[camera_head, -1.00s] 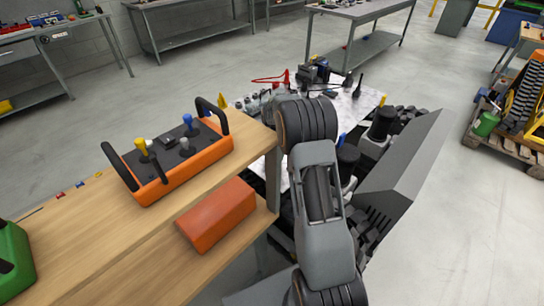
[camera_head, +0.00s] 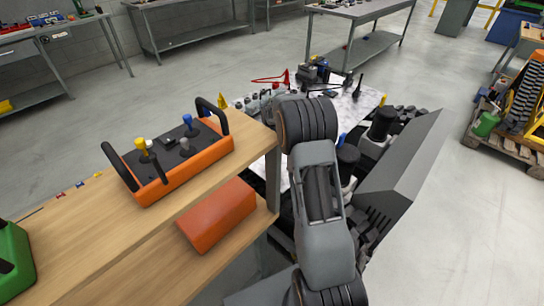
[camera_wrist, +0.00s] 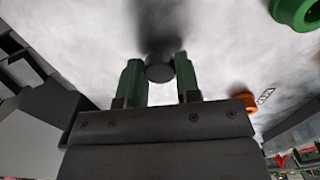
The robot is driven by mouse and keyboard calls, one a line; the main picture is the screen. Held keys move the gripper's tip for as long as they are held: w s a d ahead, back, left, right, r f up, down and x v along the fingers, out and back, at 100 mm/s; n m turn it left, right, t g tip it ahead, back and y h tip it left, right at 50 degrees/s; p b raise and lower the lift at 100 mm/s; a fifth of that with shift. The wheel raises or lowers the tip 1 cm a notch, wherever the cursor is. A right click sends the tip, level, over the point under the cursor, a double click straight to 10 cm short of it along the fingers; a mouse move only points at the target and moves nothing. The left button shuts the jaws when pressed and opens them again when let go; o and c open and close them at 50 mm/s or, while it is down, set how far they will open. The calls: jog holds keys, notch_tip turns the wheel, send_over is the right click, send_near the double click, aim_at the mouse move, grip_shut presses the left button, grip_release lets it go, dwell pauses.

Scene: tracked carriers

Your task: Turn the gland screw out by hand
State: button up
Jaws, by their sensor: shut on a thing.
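In the wrist view my gripper (camera_wrist: 160,82) has two green fingers. They are shut on a small dark round head (camera_wrist: 160,68), which I take to be the gland screw. A finger sits on each side of it. A blurred dark shape or shadow reaches from it to the top of the picture. The screw's thread and seat cannot be made out. In the head view my own arm hides the gripper and the screw.
A pale marbled surface (camera_head: 349,110) lies beyond my arm, with several small parts on it. A green ring-shaped part (camera_wrist: 296,10) and an orange part (camera_wrist: 238,101) lie near the gripper. A wooden bench (camera_head: 110,228) with an orange control box (camera_head: 196,160) stands left.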

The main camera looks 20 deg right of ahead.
jog(key=n, duration=0.8)
jog(key=shift+n, duration=0.9)
jog(key=n, duration=0.2)
jog(key=shift+n, duration=0.3)
jog(key=n, duration=0.7)
